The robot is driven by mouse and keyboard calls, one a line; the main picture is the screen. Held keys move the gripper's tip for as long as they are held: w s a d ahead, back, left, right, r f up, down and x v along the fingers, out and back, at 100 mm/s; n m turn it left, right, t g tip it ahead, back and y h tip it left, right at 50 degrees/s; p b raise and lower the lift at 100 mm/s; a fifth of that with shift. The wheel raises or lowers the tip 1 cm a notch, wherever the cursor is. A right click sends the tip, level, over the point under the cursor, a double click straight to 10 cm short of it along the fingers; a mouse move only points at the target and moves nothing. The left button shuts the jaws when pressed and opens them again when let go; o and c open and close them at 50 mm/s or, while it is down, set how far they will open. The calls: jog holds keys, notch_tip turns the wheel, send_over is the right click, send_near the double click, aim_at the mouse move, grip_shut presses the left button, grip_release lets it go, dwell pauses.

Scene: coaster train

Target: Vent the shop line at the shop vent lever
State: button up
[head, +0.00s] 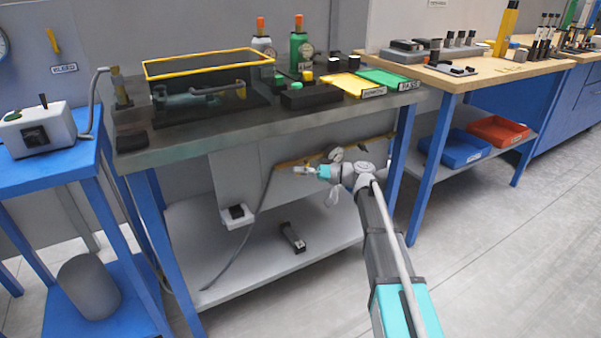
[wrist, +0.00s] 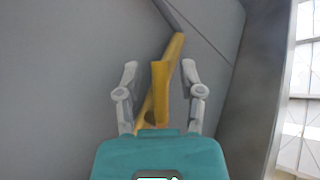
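A yellow pipe (head: 372,143) runs along the panel under the dark workbench, with a round gauge (head: 336,154) on it. My gripper (head: 302,170) is at the left part of this pipe, below the bench top. In the wrist view my gripper (wrist: 160,66) is open, with one finger on each side of a yellow lever-like bar (wrist: 160,88). The fingers look apart from the bar. A longer yellow pipe runs slantwise behind it. No label shows on the bar, so I cannot tell whether it is the shop vent lever.
The dark workbench (head: 190,142) overhangs my gripper. A grey hose (head: 261,205) hangs close to the left, beside a small white box (head: 236,215). A second yellow lever (head: 53,40) is on the wall at far left. The floor at right is clear.

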grip_shut()
jog(key=shift+f+b, duration=0.1)
jog(key=shift+b, duration=0.2)
jog(key=shift+y, duration=0.3)
jog(key=shift+a+r+m+y+b, duration=0.1)
jog(key=shift+r+m+y+b, duration=0.2)
jog(key=shift+m+b, duration=0.15)
jog(key=shift+o, duration=0.9)
grip_release()
jog(key=shift+n+p, duration=0.35)
jog(key=shift+p, duration=0.25)
